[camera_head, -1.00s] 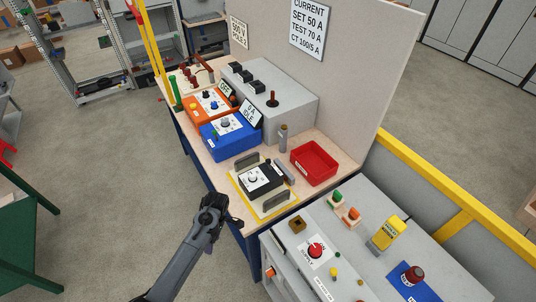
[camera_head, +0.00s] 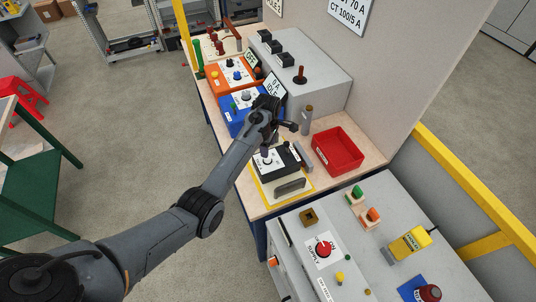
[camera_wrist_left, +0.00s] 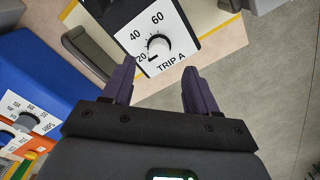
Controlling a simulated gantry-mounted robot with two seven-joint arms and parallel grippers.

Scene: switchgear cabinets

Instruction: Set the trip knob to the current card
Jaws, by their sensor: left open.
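The trip relay (camera_head: 289,163) is a black box with a white dial face on the bench. In the left wrist view the black trip knob (camera_wrist_left: 158,45) sits on the white face marked 20, 40, 60 and TRIP A (camera_wrist_left: 171,62); its exact pointer setting is hard to read. My left gripper (camera_head: 266,152) is over the relay. Its dark purple fingers (camera_wrist_left: 160,68) are open, apart and empty, just short of the knob. The current card (camera_head: 349,15) on the wall is cut off at the top, showing 70 A and CT 100/5 A. My right gripper is not visible.
A blue meter (camera_head: 235,122) and an orange meter (camera_head: 220,76) stand behind the relay. A red tray (camera_head: 337,151) is to its right. A grey cabinet with a red supply knob (camera_head: 323,248) is nearer.

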